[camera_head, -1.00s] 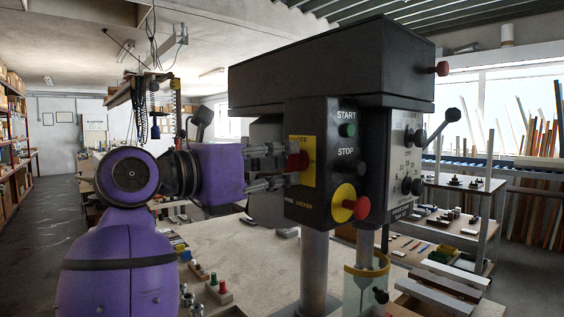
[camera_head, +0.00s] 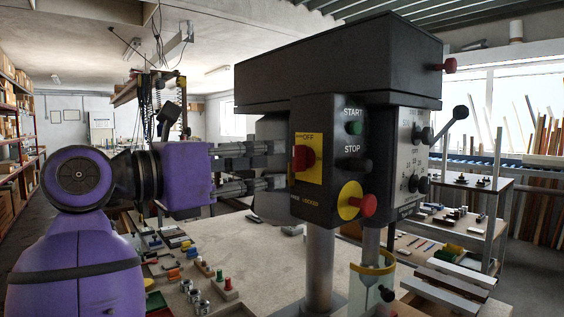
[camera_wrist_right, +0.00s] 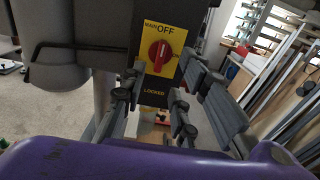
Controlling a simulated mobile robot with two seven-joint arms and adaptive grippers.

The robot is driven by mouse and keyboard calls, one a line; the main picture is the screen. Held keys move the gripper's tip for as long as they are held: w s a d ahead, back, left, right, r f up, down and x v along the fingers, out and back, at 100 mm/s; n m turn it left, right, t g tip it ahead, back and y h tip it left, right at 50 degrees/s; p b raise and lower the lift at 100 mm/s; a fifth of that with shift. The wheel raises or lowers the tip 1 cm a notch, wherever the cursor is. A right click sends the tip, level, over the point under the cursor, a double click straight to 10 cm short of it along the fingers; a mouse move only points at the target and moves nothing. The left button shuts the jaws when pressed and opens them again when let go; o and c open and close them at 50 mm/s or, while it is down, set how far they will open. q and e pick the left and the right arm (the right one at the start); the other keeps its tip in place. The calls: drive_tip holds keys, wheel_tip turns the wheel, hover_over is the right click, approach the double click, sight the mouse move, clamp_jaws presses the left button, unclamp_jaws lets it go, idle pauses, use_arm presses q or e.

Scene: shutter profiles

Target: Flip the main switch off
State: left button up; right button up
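The main switch is a red rotary knob (camera_head: 303,158) on a yellow plate, on the left face of a black drill-press head (camera_head: 340,75). In the right wrist view the knob (camera_wrist_right: 160,52) shows its grip roughly upright, below the word OFF. My right gripper (camera_head: 282,166) is open and empty, its two fingers (camera_wrist_right: 150,100) pointing at the plate. The fingertips are a little short of the knob, which sits beyond the gap between them. They do not appear to touch it. My left gripper is not in view.
A green START button (camera_head: 354,128), a STOP button (camera_head: 357,165) and a red emergency button (camera_head: 368,204) are on the adjoining face. The drill column (camera_head: 319,265) stands below. Small parts and a workbench (camera_head: 255,255) lie beneath my arm.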

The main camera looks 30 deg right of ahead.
drive_tip(key=a, duration=0.6)
drive_tip(key=shift+s+a, duration=0.15)
drive_tip(key=shift+s, duration=0.1)
